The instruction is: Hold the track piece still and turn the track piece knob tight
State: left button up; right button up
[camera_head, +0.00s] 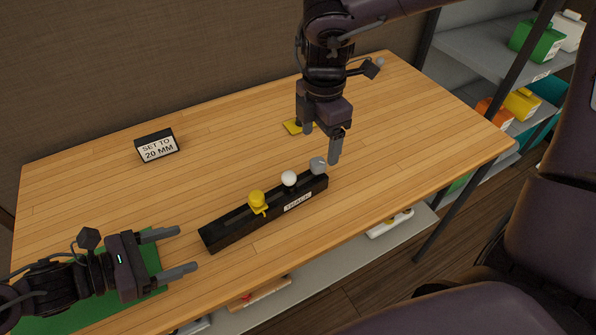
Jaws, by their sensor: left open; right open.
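The track piece is a long black bar (225,232) with a "TRACK" label, lying at a slant on the wooden table. A yellow knob (257,199) sits on its left half. A white ball (289,178) is on top near the middle right, and a small grey block (318,165) is at its right end. My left gripper (186,249) is open and empty, left of the bar's left end and apart from it. My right gripper (321,147) is open and points down by the grey block; whether it touches the block I cannot tell.
A black sign (157,146) reading "SET TO 20 MM" stands at the back left. A yellow piece (294,127) lies partly hidden behind my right gripper. A green mat (85,312) lies under my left arm. Shelves with coloured bins (537,42) stand right. The table's right side is clear.

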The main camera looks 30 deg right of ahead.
pick_arm(q)
jog(key=shift+a, duration=0.1)
jog(key=o, duration=0.5)
jog(key=shift+o, duration=0.2)
